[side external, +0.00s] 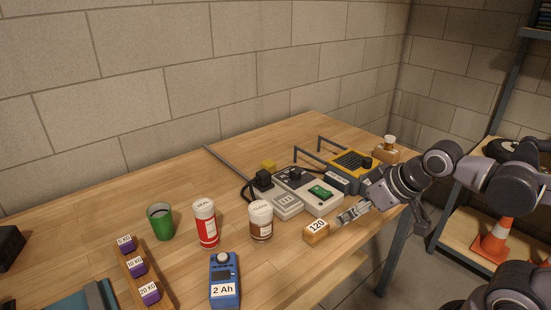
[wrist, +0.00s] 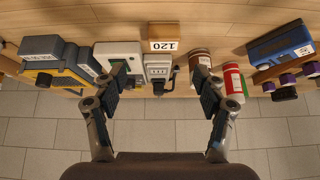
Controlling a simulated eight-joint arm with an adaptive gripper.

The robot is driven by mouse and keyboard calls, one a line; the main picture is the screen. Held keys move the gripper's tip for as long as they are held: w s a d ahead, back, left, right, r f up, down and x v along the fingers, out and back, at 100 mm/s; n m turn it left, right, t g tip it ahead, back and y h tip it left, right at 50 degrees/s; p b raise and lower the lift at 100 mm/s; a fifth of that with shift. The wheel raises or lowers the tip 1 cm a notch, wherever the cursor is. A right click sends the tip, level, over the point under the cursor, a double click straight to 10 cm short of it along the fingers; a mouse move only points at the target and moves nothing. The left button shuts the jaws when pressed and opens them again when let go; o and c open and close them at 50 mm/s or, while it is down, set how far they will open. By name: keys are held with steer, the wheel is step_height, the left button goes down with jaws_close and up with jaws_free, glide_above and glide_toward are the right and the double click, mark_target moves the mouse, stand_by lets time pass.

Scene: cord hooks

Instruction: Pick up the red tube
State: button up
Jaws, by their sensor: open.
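The red tube (side external: 206,228) has a white cap and a white label band. It stands upright on the wooden table, between a green cup and a brown jar. It also shows in the wrist view (wrist: 233,80), just beyond the right finger. My gripper (side external: 352,214) is at the table's right side, behind the block marked 120, with the brown jar between it and the tube. In the wrist view my gripper (wrist: 160,80) has its fingers wide apart and nothing is held between them.
The brown jar (side external: 260,224) stands right of the tube, the green cup (side external: 160,222) left, and the blue 2 Ah battery (side external: 225,283) in front. The block marked 120 (side external: 316,232) lies near my gripper. A grey device (side external: 310,190) and a yellow-black unit (side external: 350,168) stand behind.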

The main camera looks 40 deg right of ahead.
steer(key=w+a+r+m+g, duration=0.2)
steer(key=w+a+r+m, duration=0.25)
steer(key=w, duration=0.25)
steer(key=w+a+r+m+g, duration=0.1)
steer(key=w+a+r+m, duration=0.35)
steer(key=w, duration=0.25)
steer(key=m+g, duration=0.4)
steer(key=m, duration=0.5)
glide_above(205, 217)
steer(key=w+d, duration=0.2)
steer(key=f, duration=0.4)
steer(key=shift+s+a, duration=0.1)
steer(key=shift+a, duration=0.15)
steer(key=shift+a+f+m, duration=0.2)
steer(key=shift+a+m, duration=0.1)
steer(key=shift+m, duration=0.1)
steer(key=shift+a+f, duration=0.1)
steer(key=shift+f, duration=0.45)
steer(key=f, duration=1)
steer(key=shift+w, duration=0.2)
